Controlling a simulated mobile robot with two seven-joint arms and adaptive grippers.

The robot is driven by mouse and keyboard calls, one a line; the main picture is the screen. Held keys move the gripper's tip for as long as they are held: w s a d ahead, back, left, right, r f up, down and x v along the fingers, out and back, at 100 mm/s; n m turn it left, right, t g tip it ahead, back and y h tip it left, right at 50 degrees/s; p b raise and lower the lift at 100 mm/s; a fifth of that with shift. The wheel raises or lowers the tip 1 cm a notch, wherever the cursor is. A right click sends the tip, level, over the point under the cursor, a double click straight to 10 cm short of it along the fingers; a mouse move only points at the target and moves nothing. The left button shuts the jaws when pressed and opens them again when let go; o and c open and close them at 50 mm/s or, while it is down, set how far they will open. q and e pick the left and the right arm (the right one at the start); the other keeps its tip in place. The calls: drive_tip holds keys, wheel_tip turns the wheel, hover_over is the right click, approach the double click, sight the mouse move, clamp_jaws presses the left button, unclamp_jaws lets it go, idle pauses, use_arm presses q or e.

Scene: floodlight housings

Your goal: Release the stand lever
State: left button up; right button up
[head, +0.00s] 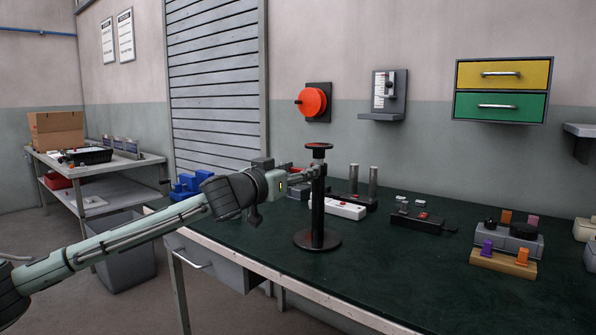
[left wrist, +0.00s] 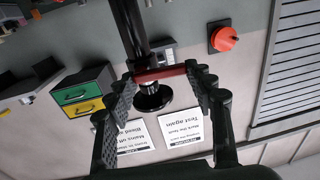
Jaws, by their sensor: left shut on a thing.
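The stand is a black upright post (head: 318,210) on a round black base (head: 317,240), with a small round top plate (head: 318,148). In the left wrist view the post (left wrist: 129,25) appears upside down, with its round top (left wrist: 153,98) between my fingers. The stand lever (left wrist: 160,74) is a red bar lying across the gap between my fingertips. My left gripper (head: 311,172) is at the upper part of the post and is shut on the lever. My right gripper does not show.
The stand is on a dark green workbench (head: 255,225). Blue parts (head: 187,187) lie to the left, a switch block (head: 508,240) to the right. Bench right of the base is clear.

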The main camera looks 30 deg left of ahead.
use_arm(q)
drive_tip(key=m, duration=0.4)
drive_tip(key=d+r+m, duration=0.1)
drive_tip(key=m, duration=0.3)
drive_tip(key=r+m+p, duration=0.1)
drive_tip(key=m, duration=0.3)
drive_tip(key=shift+d, duration=0.4)
drive_tip(key=shift+d+f+m, duration=0.1)
drive_tip(key=shift+d+m, duration=0.05)
drive_tip(key=shift+m, duration=1.15)
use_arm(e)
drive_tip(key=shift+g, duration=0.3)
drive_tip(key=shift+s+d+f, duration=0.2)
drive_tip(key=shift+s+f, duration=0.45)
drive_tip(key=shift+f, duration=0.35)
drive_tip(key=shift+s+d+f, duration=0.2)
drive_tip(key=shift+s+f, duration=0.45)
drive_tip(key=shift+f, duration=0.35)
use_arm(q)
drive_tip(key=shift+d+f, duration=0.15)
